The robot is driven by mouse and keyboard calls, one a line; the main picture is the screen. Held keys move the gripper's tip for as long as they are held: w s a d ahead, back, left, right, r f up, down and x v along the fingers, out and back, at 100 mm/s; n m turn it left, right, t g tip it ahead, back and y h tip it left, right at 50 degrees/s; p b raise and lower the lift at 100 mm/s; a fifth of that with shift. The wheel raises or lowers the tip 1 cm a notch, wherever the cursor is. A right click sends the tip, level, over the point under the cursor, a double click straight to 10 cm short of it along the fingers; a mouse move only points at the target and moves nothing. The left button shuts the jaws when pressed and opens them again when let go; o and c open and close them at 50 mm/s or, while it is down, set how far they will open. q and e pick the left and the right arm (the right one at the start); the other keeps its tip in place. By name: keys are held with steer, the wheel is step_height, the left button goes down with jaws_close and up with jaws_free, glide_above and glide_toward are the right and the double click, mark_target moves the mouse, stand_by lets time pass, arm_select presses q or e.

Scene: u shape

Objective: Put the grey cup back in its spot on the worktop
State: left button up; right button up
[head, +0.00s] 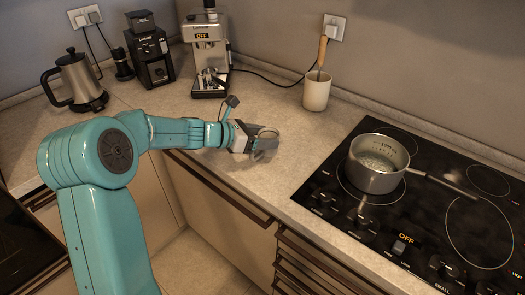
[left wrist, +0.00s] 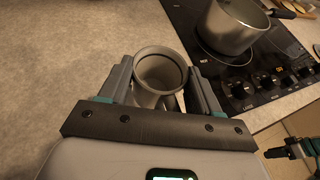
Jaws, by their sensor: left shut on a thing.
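The grey cup (left wrist: 160,72) is upright between the two fingers of my left gripper (left wrist: 160,88) in the left wrist view, with its open mouth showing. In the head view the cup (head: 267,138) is small and partly hidden by my left gripper (head: 258,141), which is shut on it. Both are over the worktop (head: 300,130) near its front edge, left of the hob. I cannot tell whether the cup touches the worktop. My right gripper is not clearly seen in either view.
A black hob (head: 420,215) with a steel saucepan (head: 377,163) is to the right. A white utensil pot (head: 316,92) stands behind the cup. An espresso machine (head: 207,55), a coffee grinder (head: 150,55) and a kettle (head: 78,80) stand at the back left. Worktop around the cup is clear.

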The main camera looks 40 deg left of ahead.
arm_select(q)
step_height(320, 180, down, 4)
steer(key=shift+s+r+b, duration=0.1)
steer(key=shift+s+b, duration=0.05)
steer(key=shift+b, duration=0.15)
steer(key=shift+f, duration=0.25)
steer(key=shift+f, duration=0.1)
steer(key=o, duration=1.1)
steer(key=shift+o, duration=0.2)
